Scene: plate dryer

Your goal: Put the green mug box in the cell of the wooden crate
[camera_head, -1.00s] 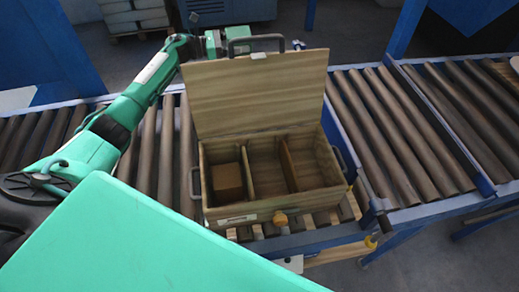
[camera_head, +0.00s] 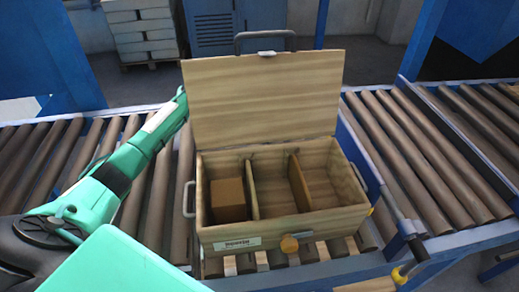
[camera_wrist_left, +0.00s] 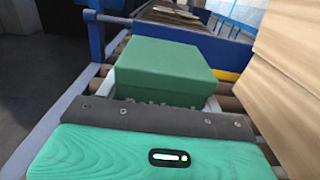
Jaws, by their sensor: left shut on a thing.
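The green mug box (camera_wrist_left: 166,60) is in the left wrist view, with a lid-like upper part. My left gripper (camera_wrist_left: 160,94) is shut on it, with a pale finger at each side. In the head view my left arm reaches behind the crate's raised lid (camera_head: 262,105), which hides the gripper and the green box. The open wooden crate (camera_head: 345,219) has three cells. A brown box (camera_head: 229,198) sits in the left cell; the middle and right cells look empty. My right gripper is not in view.
The crate stands on a roller conveyor with more rollers (camera_head: 425,155) to its right. The upright lid stands between my left gripper and the cells. In the left wrist view, a wooden panel (camera_wrist_left: 288,85) is close on the right. A blue rail (camera_wrist_left: 190,42) runs beyond the box.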

